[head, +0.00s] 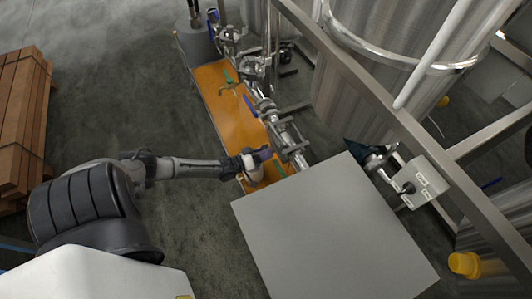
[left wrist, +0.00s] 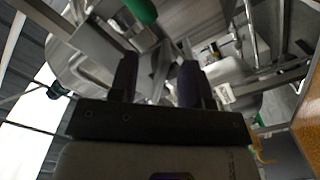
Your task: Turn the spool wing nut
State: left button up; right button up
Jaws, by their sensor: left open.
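My left gripper (head: 264,156) reaches in from the left, above the near end of the orange strip and beside the steel pipework. The left wrist view shows its two dark fingers (left wrist: 160,72) open and apart. Blurred grey metal parts lie beyond and between them; I cannot tell whether they touch. The steel pipe spool (head: 286,140) is just right of the gripper in the head view. I cannot pick out its wing nut in either view. A green handle (left wrist: 142,10) shows at the top of the left wrist view. My right gripper is not in view.
A grey flat-topped box (head: 335,235) stands close to the right of the gripper. A steel frame rail (head: 365,85) and a large tank (head: 350,100) are beyond the pipework. Blue-handled valves (head: 250,105) line the pipe. Stacked timber (head: 20,125) is far left; the floor between is clear.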

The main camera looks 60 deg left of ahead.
pick_arm(q)
jog(key=shift+w, duration=0.35)
jog(key=shift+a, duration=0.1)
jog(key=shift+c, duration=0.4)
grip_shut()
